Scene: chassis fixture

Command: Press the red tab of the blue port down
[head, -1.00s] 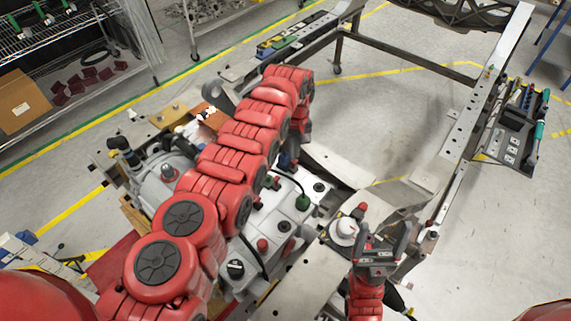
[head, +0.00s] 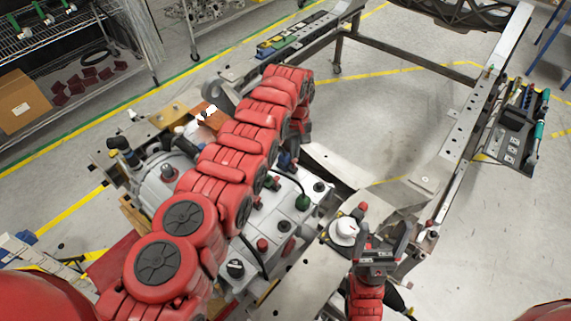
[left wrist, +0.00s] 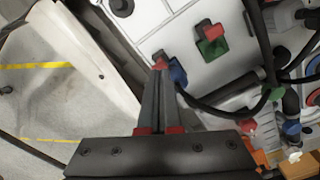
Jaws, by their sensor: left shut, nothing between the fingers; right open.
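The blue port (left wrist: 177,73) sits on the white housing in the left wrist view. Its red tab (left wrist: 160,56) shows just beyond my left fingertips. My left gripper (left wrist: 161,68) is shut with nothing between its fingers. Its tips overlap the edge of the tab and port; I cannot tell whether they touch. In the head view the blue port (head: 285,160) is partly hidden behind my left arm, with my left gripper (head: 294,148) beside it. My right gripper (head: 384,236) is open and empty, at the lower right near a white round cap.
A green port (left wrist: 213,46) with its own red tab (left wrist: 208,30) is close by to the right. A black cable (left wrist: 215,112) curves below the ports. The white cap (head: 345,229) stands near my right gripper. Metal chassis rails (head: 465,125) frame open floor.

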